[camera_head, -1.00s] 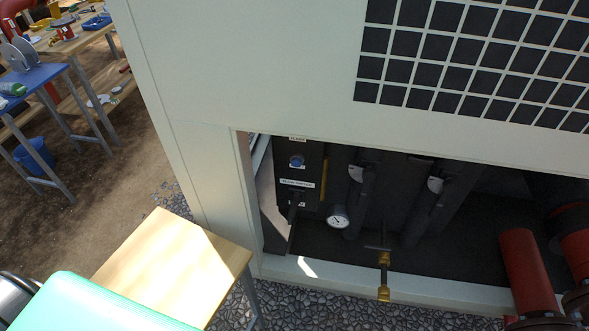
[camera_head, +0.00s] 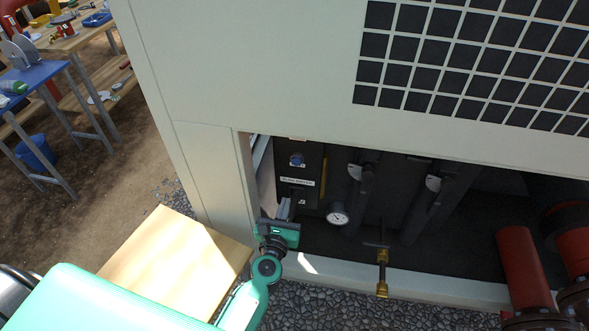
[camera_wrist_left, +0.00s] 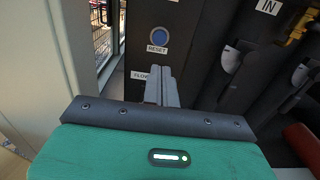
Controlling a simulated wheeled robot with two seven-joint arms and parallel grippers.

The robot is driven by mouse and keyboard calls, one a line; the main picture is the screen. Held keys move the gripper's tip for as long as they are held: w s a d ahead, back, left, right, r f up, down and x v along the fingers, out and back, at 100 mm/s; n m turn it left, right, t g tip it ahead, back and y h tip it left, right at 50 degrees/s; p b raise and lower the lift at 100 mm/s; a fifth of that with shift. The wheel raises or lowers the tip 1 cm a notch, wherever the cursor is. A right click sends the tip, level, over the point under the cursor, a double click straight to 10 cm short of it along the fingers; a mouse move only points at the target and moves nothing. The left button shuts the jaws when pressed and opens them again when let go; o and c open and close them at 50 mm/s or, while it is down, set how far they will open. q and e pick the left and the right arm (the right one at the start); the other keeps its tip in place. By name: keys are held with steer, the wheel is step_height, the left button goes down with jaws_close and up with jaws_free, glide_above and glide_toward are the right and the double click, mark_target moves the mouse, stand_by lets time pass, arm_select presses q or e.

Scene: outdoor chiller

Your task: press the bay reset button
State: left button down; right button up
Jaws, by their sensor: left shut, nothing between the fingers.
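The bay reset button (camera_head: 297,159) is a round blue button on a dark panel inside the open bay of the chiller. In the left wrist view the blue button (camera_wrist_left: 158,37) sits above a label reading RESET. My left gripper (camera_head: 285,208) is at the bay opening, below the button and apart from it. In the left wrist view its closed fingers (camera_wrist_left: 161,76) point at the panel just under the button and partly cover a lower label. Nothing is between the fingers. My right gripper is not in view.
A pressure gauge (camera_head: 338,217) and dark pipes with valve handles stand right of the panel. A brass valve (camera_head: 382,288) sticks out at the bay's front edge. A red pipe (camera_head: 524,268) is at right. A wooden table (camera_head: 170,262) stands left of the opening.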

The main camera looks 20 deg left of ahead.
mark_target(297, 163)
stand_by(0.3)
arm_select(q)
steer(key=w, duration=0.4)
steer(key=w+a, duration=0.1)
steer(key=w, duration=0.8)
steer(key=shift+w+a+p, duration=0.2)
steer(key=shift+w+p, duration=0.1)
steer(key=shift+p, duration=0.05)
steer(key=shift+w, duration=0.2)
